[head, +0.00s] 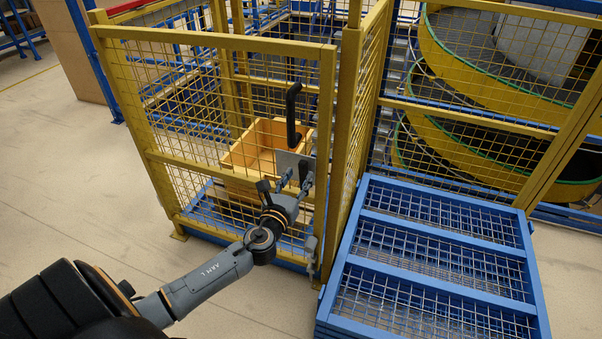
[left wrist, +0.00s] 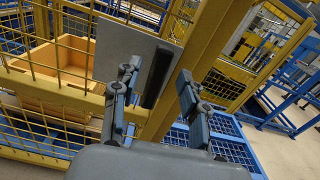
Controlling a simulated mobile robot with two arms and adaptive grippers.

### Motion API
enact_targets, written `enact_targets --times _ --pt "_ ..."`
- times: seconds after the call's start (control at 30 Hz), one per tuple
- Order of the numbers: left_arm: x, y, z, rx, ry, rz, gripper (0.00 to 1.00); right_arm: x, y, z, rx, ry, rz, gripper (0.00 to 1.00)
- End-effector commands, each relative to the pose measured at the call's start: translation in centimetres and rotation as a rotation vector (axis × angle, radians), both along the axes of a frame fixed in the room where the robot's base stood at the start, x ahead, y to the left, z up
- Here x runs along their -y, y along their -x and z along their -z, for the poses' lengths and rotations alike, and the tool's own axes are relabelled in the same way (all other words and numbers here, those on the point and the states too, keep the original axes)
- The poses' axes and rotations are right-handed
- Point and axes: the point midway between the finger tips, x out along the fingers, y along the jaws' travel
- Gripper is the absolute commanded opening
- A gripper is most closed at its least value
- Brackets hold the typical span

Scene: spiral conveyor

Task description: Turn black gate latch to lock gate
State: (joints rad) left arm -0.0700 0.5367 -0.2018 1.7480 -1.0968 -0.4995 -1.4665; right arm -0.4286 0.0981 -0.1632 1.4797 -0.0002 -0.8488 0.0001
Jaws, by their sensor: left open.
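The yellow mesh gate (head: 215,42) stands upright and looks closed against the yellow post (head: 345,130). A grey plate (head: 287,162) is fixed near the gate's edge, with a small black latch piece (head: 305,168) beside it. In the left wrist view the black latch (left wrist: 157,78) is an upright, slightly tilted bar beside the grey plate (left wrist: 125,55). My left gripper (head: 295,181) is open in front of the plate, its fingers on either side of the latch in the left wrist view (left wrist: 158,76). Contact cannot be told. My right gripper is not in view.
A black vertical handle (head: 292,112) rises above the plate. An orange crate (head: 250,150) sits behind the mesh. A stack of blue mesh-topped frames (head: 440,255) stands right of the post. The yellow spiral conveyor (head: 470,75) is behind. The floor at left is clear.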

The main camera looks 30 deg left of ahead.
Motion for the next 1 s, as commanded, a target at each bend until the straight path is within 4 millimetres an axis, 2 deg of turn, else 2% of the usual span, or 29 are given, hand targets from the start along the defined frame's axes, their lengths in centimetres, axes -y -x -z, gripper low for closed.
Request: enact_targets --times 0.1,0.2,0.57,0.77,0.8,1.0 --pt "-0.3 -1.6 0.1 0.000 0.001 0.000 0.43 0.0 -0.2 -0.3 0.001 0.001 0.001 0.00" --pt "-0.5 -2.4 0.0 0.000 0.001 0.000 0.43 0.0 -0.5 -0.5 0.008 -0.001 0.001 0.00" --pt "-0.6 -2.8 0.1 -0.001 0.001 0.001 0.43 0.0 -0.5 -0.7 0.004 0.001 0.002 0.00" --pt "-0.6 -2.7 0.1 0.000 0.002 0.001 0.03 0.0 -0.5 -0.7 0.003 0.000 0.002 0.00" --pt "-0.6 -2.7 0.1 0.000 0.002 0.001 0.00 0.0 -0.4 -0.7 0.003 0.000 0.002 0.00" --pt "-0.6 -2.7 0.1 0.001 0.007 0.001 0.00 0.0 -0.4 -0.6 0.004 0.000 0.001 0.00"
